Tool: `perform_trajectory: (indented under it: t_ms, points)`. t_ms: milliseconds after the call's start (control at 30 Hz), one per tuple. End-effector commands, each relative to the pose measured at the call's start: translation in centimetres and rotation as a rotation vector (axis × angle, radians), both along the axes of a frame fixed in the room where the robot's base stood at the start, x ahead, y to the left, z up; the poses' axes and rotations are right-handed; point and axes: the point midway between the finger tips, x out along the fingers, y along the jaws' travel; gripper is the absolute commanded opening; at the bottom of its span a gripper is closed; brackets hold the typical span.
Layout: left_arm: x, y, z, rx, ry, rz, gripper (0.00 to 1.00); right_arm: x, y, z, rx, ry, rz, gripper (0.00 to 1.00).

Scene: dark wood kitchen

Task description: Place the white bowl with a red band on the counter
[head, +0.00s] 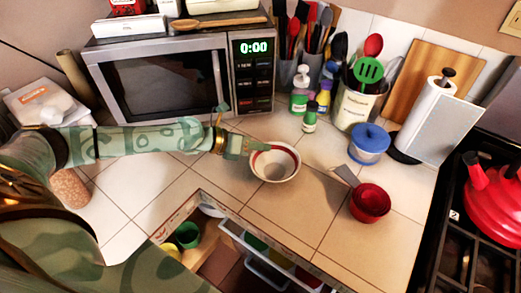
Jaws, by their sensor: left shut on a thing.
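The white bowl with a red band (277,170) is in the middle of the head view, upright at or just above the tiled counter (310,220). I cannot tell whether its base touches the tiles. My left gripper (256,150) comes in from the left and is shut on the bowl's left rim. The fingertips are small and partly hidden at the rim. My right gripper is not in the view.
A red cup with a handle (370,203) and a blue-lidded container (369,143) stand to the right. Small bottles (310,117) stand behind. A microwave (165,80) is at the back left. An open drawer (265,262) lies below the counter's front edge.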

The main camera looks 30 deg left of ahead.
Motion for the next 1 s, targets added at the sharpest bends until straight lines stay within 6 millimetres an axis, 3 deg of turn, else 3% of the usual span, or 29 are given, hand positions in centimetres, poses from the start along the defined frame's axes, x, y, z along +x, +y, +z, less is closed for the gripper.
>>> perform_trajectory:
  t_ms: [333, 400, 433, 767, 1000]
  points:
    - [0.1, 0.0, -0.4, 0.0, -0.004, 0.001, 0.0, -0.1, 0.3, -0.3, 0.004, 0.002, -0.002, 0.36]
    - [0.1, 0.1, -0.4, 0.001, -0.004, 0.001, 0.24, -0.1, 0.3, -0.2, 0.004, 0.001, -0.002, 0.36]
    - [0.1, 0.0, -0.4, 0.001, -0.004, 0.001, 0.29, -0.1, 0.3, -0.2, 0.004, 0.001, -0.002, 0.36]
    - [0.0, 0.1, 0.0, 0.001, -0.004, 0.001, 0.29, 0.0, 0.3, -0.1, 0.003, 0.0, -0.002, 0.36]
    - [-2.8, 2.8, 1.3, 0.002, 0.003, 0.004, 0.29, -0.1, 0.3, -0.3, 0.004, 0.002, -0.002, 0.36]
